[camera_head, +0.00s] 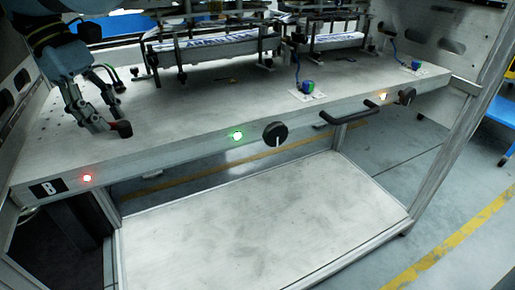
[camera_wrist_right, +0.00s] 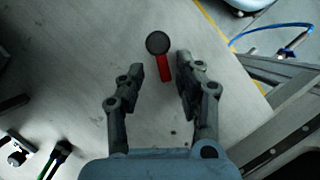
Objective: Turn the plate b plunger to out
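The plunger with a round dark knob (camera_wrist_right: 157,43) and a red stem (camera_wrist_right: 164,68) shows in the right wrist view. Its dark knob (camera_head: 124,130) also shows in the head view, at the left part of the bench top near plate B (camera_head: 48,188). My right gripper (camera_head: 103,113) is beside it in the head view. In the right wrist view the right gripper (camera_wrist_right: 160,66) is open, with one finger on each side of the red stem and a visible gap to each. Whether its fingers are at the stem's height, I cannot tell. My left gripper is not in view.
The bench front carries a red light (camera_head: 87,178), a green light (camera_head: 237,135), a dark rotary knob (camera_head: 274,134) and a handle (camera_head: 349,112). Label rails (camera_head: 215,48) stand along the back. A blue-green part (camera_head: 307,87) sits toward the right. The middle of the top is clear.

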